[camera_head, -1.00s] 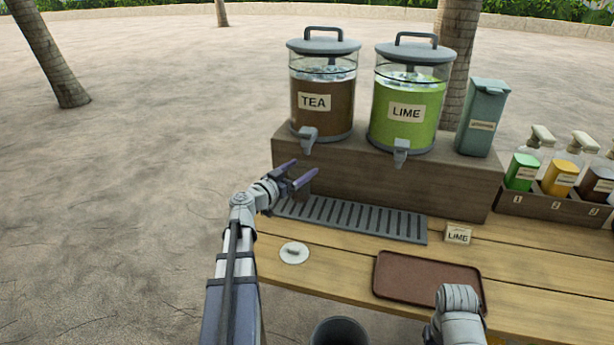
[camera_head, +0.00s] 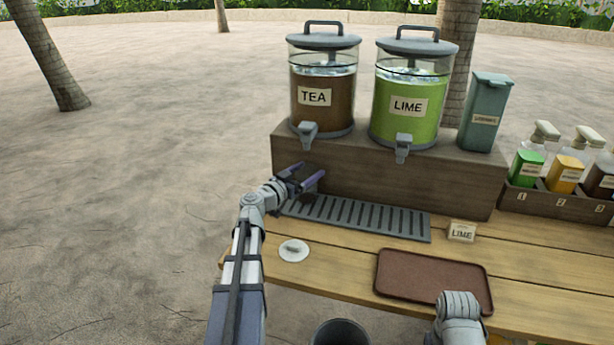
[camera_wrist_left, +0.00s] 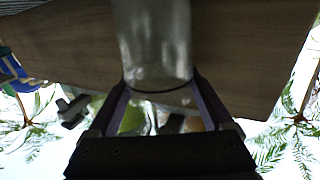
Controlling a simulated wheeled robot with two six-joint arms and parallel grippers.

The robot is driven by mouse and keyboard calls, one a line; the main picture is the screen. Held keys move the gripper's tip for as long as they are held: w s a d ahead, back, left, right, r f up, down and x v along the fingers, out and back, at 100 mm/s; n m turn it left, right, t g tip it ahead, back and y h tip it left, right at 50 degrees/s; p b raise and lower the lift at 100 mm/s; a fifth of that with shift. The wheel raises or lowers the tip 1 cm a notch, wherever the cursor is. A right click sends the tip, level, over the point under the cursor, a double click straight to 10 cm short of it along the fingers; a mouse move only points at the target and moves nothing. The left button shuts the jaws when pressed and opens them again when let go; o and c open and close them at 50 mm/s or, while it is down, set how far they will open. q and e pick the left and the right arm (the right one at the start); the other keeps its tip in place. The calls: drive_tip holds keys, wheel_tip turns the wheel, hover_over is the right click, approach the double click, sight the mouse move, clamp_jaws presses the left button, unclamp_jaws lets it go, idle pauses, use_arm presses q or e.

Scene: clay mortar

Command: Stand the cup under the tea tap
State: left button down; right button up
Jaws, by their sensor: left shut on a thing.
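The tea dispenser (camera_head: 322,112) is a clear jar of brown liquid labelled TEA, on a wooden riser. Its grey tap (camera_head: 308,131) points to the front. My left gripper (camera_head: 308,178) is below the tap, in front of the riser and over the left end of the drip tray (camera_head: 425,236). It is shut on the clear glass cup (camera_wrist_left: 155,45), which shows between the fingers in the left wrist view. In the head view the cup is hard to make out, and I cannot tell whether it touches the tray. My right gripper is not visible; only part of that arm shows.
The lime dispenser (camera_head: 408,112) and a grey-green box (camera_head: 484,115) stand on the riser (camera_head: 400,183). A LIME card (camera_head: 461,231), a brown tray (camera_head: 430,290) and a white disc (camera_head: 293,250) are on the table. A bottle rack (camera_head: 555,205) is at right. A dark bin (camera_head: 340,333) is at front.

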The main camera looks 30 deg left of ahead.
use_arm(q)
drive_tip(key=shift+f, duration=0.1)
drive_tip(key=shift+f+b, duration=0.15)
drive_tip(key=shift+b, duration=0.15)
unclamp_jaws()
drive_tip(key=shift+r, duration=0.2)
drive_tip(key=shift+s+r+p, duration=0.1)
drive_tip(key=shift+r+p, duration=0.1)
drive_tip(key=shift+p, duration=0.2)
drive_tip(key=s+a, duration=0.2)
drive_tip(key=s, duration=0.9)
drive_tip(key=shift+s, duration=0.35)
drive_tip(key=shift+f, duration=0.1)
